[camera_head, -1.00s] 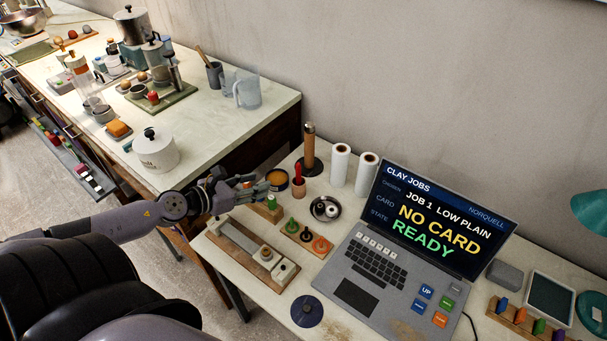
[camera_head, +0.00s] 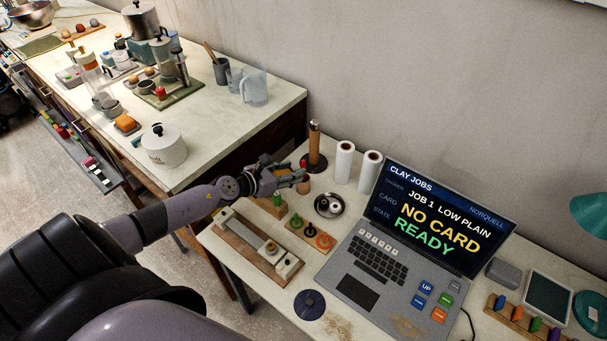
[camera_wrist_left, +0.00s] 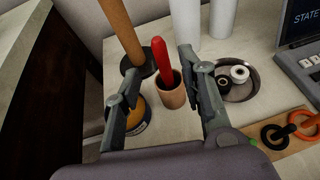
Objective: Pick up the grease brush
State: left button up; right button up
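The grease brush, with a red handle (camera_wrist_left: 162,60), stands a little tilted in a small wooden cup (camera_wrist_left: 171,92) in the left wrist view. The cup also shows in the head view (camera_head: 303,187), just under my left gripper (camera_head: 298,176), which hides most of the brush. In the left wrist view my left gripper (camera_wrist_left: 158,62) is open, with one finger on each side of the red handle. I cannot tell whether either finger touches it. The brush's lower end is hidden in the cup. My right gripper is not in view.
Close by stand a wooden-handled tool on a dark base (camera_head: 315,145), paper rolls (camera_head: 343,162), a round metal dish (camera_head: 329,205), and an orange-topped tin (camera_wrist_left: 138,118). A board with ring-shaped pieces (camera_head: 310,236) and a laptop (camera_head: 400,260) lie in front and right.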

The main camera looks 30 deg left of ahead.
aim_at(303, 182)
pick_arm(q)
jog(key=x, duration=0.5)
jog(key=shift+w+d+r, duration=0.2)
jog(key=shift+w, duration=0.05)
jog(key=shift+s, duration=0.1)
jog(key=shift+c, duration=0.7)
grip_shut()
